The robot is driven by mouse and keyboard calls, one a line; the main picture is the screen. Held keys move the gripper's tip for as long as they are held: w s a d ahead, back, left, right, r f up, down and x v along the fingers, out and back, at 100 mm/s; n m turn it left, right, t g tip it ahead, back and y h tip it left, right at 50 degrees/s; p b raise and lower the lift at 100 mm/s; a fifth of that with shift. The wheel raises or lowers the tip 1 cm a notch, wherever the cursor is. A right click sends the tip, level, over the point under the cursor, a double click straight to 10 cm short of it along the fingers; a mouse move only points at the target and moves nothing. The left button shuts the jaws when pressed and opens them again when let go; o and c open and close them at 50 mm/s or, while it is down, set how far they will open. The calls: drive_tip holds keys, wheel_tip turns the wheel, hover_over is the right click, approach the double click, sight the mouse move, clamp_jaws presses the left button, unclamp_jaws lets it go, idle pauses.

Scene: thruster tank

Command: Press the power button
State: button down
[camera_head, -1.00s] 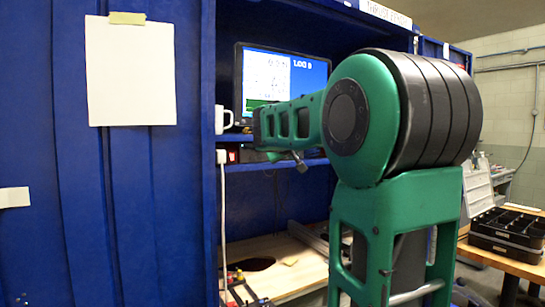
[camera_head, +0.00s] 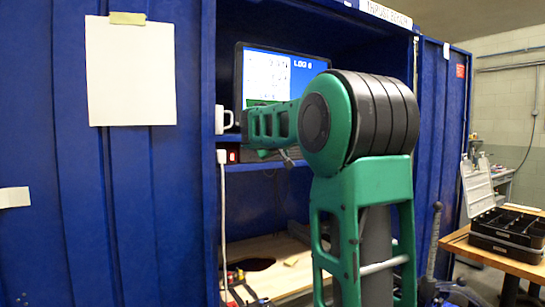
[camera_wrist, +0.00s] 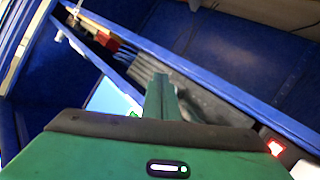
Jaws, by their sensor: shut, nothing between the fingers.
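A small red-lit power switch (camera_head: 233,156) sits on a white strip below the shelf edge, inside the blue cabinet near its left post. The red-lit switch also shows at the lower right of the wrist view (camera_wrist: 275,148). My gripper (camera_wrist: 160,82) is shut and empty in the wrist view, with its green fingers together. The switch is off to the right of the fingers in that view, apart from them. In the head view my green arm reaches left into the cabinet, and the fingers cannot be made out there.
A white cable (camera_head: 223,205) hangs down the left post. A wooden board (camera_head: 250,252) lies below. Black trays (camera_head: 507,232) sit on a bench at right.

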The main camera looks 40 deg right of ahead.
drive_tip(key=shift+w+d, duration=0.15)
drive_tip(key=shift+w, duration=0.55)
drive_tip(key=shift+w+d, duration=0.15)
drive_tip(key=shift+w, duration=0.5)
drive_tip(key=shift+w+d, duration=0.2)
drive_tip(key=shift+w, duration=0.45)
idle(1.8)
drive_tip(key=shift+s, duration=0.1)
drive_tip(key=shift+s+a, duration=0.2)
drive_tip(key=shift+s, duration=0.45)
drive_tip(key=shift+s+a, duration=0.2)
drive_tip(key=shift+s, duration=0.6)
drive_tip(key=shift+s+a, duration=0.15)
drive_tip(key=shift+s, duration=0.7)
drive_tip(key=shift+s+a, duration=0.2)
drive_tip(key=shift+s, duration=0.6)
